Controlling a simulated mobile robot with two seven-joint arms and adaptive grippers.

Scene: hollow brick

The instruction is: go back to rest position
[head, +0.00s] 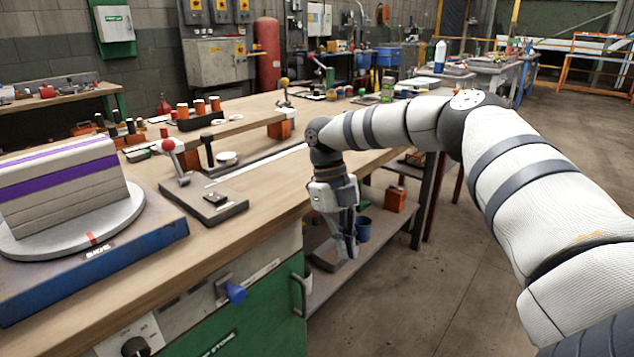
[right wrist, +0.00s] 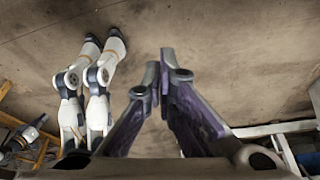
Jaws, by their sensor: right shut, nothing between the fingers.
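My right gripper (head: 346,240) hangs pointing down in front of the workbench's right end in the head view, apart from the bench top. In the right wrist view its two fingers (right wrist: 163,75) come together at the tips with nothing between them, over bare floor. My left gripper is not in view. The hollow brick (head: 65,185), grey with a purple band, stands on a round grey turntable (head: 110,229) on a blue base at the left of the bench.
The wooden workbench (head: 250,185) carries a black fixture with a red-knobbed lever (head: 205,203) and several orange-topped items at the back. A lower shelf (head: 345,280) lies behind the right gripper. Concrete floor (head: 440,290) is clear to the right.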

